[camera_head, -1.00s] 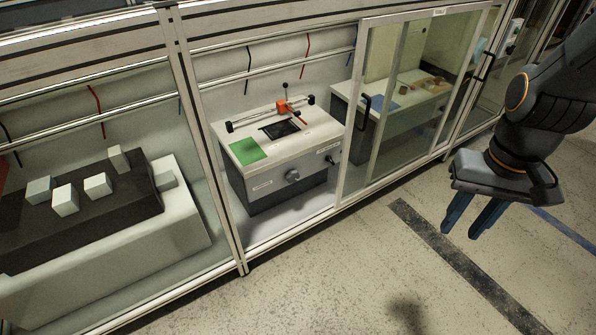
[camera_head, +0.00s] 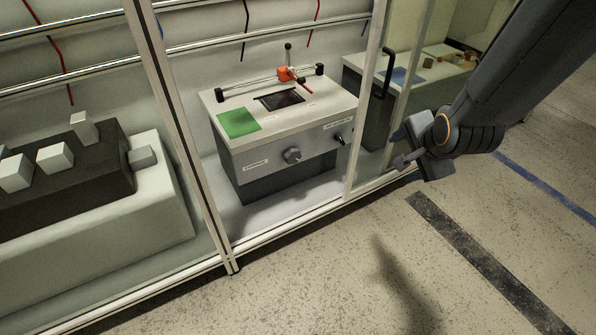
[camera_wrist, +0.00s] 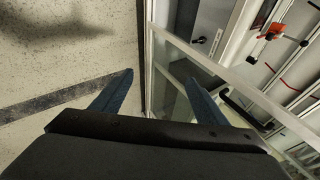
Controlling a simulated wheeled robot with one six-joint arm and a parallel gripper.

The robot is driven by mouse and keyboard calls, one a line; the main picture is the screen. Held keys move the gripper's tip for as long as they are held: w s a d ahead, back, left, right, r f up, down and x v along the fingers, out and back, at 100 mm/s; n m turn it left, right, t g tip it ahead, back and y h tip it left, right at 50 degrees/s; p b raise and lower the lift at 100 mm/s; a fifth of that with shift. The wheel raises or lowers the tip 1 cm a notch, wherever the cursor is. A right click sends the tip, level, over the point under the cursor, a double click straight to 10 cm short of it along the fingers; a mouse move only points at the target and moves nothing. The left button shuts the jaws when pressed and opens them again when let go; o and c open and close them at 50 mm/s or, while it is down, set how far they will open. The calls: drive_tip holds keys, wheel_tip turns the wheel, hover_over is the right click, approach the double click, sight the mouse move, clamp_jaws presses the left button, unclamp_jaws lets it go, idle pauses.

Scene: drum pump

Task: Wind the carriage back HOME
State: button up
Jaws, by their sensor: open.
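The orange-red carriage (camera_head: 287,74) with an upright black-knobbed lever sits on a dark rail (camera_head: 255,85) above a light grey bench unit (camera_head: 225,103). It stands right of the rail's middle. A round grey knob (camera_head: 292,155) and a small dark crank-like handle (camera_head: 340,138) are on the unit's front face. My gripper (camera_head: 398,148) is open and empty, outside the enclosure, right of the unit and near the sliding door. Its two blue fingers are spread in the wrist view (camera_wrist: 158,90). The carriage (camera_wrist: 273,32) shows there at upper right.
A green pad (camera_head: 238,122) and a dark recess (camera_head: 280,98) are on the unit's top. A framed glass door with a black handle (camera_head: 388,70) stands to the right. An upright post (camera_head: 182,130) stands left. The floor in front is clear.

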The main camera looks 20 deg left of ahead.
drive_tip(key=w+a+f+m+t+y+b, duration=0.2)
drive_tip(key=w+a+f+m+b, duration=0.1)
drive_tip(key=w+a+f+b, duration=0.3)
drive_tip(key=m+t+y+b, duration=0.3)
drive_tip(key=m+y+b, duration=0.7)
drive_tip(key=b, duration=0.9)
approach(294, 158)
drive_tip(key=w+a+m, duration=0.1)
drive_tip(key=a, duration=0.1)
drive_tip(key=shift+h, duration=0.4)
drive_tip(key=b+x, duration=0.1)
drive_tip(key=x, duration=0.1)
drive_tip(key=b+x, duration=0.1)
drive_tip(key=x, duration=0.1)
drive_tip(key=b+x, duration=0.1)
drive_tip(key=x, duration=0.1)
drive_tip(key=shift+w+a+r, duration=0.1)
drive_tip(key=shift+w+r, duration=0.3)
drive_tip(key=c, duration=1.1)
